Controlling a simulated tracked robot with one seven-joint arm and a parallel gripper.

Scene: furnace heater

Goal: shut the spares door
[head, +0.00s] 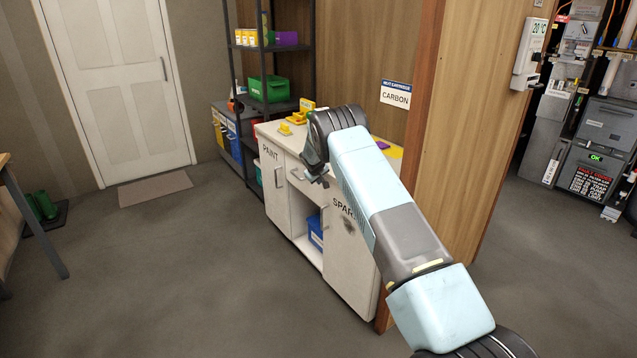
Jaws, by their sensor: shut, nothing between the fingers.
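The spares door (347,262) is the white panel at the right end of a white cabinet (300,238), marked with letters beginning "SPAR"; my arm hides the rest of the word and the door's upper right part. Its lower edge runs roughly in line with the cabinet front, but I cannot tell whether it is fully shut or a little ajar. My gripper (318,178) is shut and empty. It appears in front of the cabinet's upper middle, above and left of the spares door. I cannot tell whether it touches the cabinet.
The paint door (273,187) is at the cabinet's left. A blue bin (315,231) sits in the open middle space. Yellow items (297,117) stand on top. A dark shelf rack (268,70) stands behind, and a wooden partition (455,130) at right. The floor (190,270) in front is clear.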

